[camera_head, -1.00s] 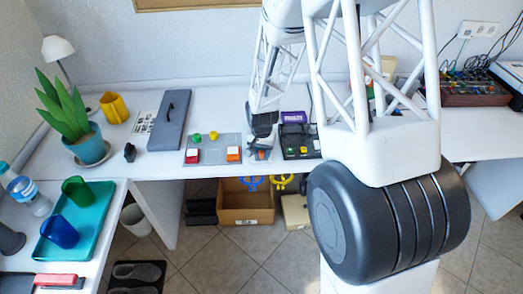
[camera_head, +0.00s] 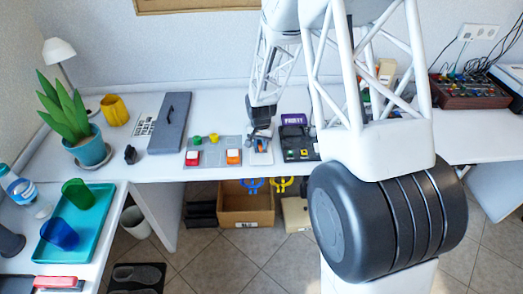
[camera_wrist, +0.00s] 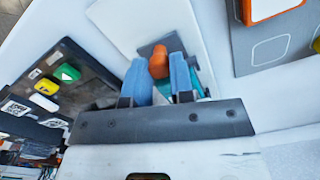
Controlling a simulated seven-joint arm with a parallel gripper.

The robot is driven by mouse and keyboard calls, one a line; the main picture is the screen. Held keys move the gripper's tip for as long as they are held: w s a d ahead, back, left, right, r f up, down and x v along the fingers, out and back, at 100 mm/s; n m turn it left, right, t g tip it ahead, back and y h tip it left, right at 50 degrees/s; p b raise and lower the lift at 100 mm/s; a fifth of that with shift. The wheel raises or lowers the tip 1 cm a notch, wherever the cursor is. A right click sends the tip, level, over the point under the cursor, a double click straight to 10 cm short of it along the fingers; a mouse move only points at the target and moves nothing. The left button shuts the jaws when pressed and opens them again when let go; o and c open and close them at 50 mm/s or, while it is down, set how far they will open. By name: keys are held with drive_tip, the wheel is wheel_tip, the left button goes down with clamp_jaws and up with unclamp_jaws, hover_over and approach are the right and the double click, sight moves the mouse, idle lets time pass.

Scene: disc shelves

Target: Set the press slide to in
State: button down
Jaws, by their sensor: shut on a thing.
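The press slide has an orange knob (camera_wrist: 159,62) on a dark block, set on a pale plate (camera_head: 262,158) on the desk. In the wrist view, my gripper (camera_wrist: 160,72) has its two blue fingers on either side of the knob, shut on it. In the head view, my gripper (camera_head: 261,134) is low over the far part of the plate, and the front part of the plate is bare. The gripper hides most of the slide there.
A grey panel (camera_head: 220,142) with coloured buttons lies just left of the plate. A black device (camera_head: 297,143) with a purple label stands close on the right. A grey box with a handle (camera_head: 170,122) is farther left. The desk's front edge is near.

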drive_tip(key=shift+w, duration=1.3)
drive_tip(key=c, duration=1)
unclamp_jaws()
drive_tip(key=shift+s, duration=0.15)
drive_tip(key=shift+s, duration=3.9)
wheel_tip(320, 180, up, 2)
drive_tip(key=shift+r, duration=0.1)
drive_tip(key=shift+n+t, duration=0.5)
drive_tip(key=shift+n, duration=0.2)
drive_tip(key=shift+s+d+r, duration=1.15)
drive_tip(key=shift+s+r, duration=0.8)
drive_tip(key=shift+r, duration=1.7)
drive_tip(key=shift+s+d+r, duration=1.1)
drive_tip(key=shift+s+r, duration=0.85)
drive_tip(key=shift+r, duration=1.65)
drive_tip(key=shift+s+d+r, duration=1.15)
drive_tip(key=shift+s+r, duration=0.8)
drive_tip(key=shift+r, duration=1.7)
